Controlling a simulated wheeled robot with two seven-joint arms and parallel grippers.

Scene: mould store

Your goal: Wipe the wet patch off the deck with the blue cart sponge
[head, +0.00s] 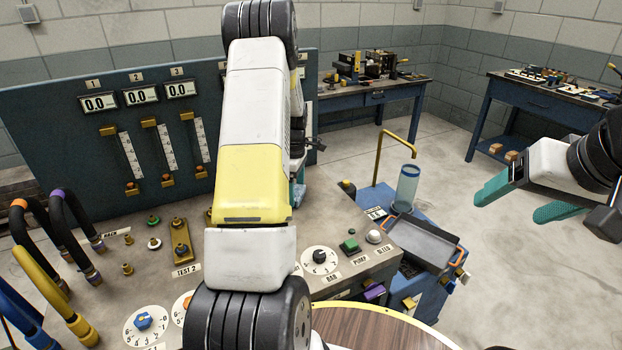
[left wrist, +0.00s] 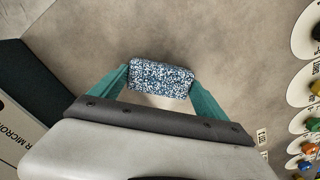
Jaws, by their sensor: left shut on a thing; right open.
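The blue-and-white speckled sponge (left wrist: 150,77) is held between the teal fingers of my left gripper (left wrist: 160,80) in the left wrist view, over the grey-brown deck (left wrist: 235,35). I cannot tell whether it touches the deck. In the head view my left arm hides most of that gripper and sponge; a little teal shows past the arm's right side. The deck (head: 105,290) shows there too. I cannot make out the wet patch in either view. My right gripper (head: 508,206) is open and empty at the right, above the floor.
A blue panel (head: 60,140) with meters stands behind the deck. Hoses (head: 40,270), knobs and dials (head: 320,258) crowd the deck's left and front. A blue cart (head: 425,295) with a grey tray (head: 425,240) and clear cylinder (head: 407,188) stands right. Floor beyond is clear.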

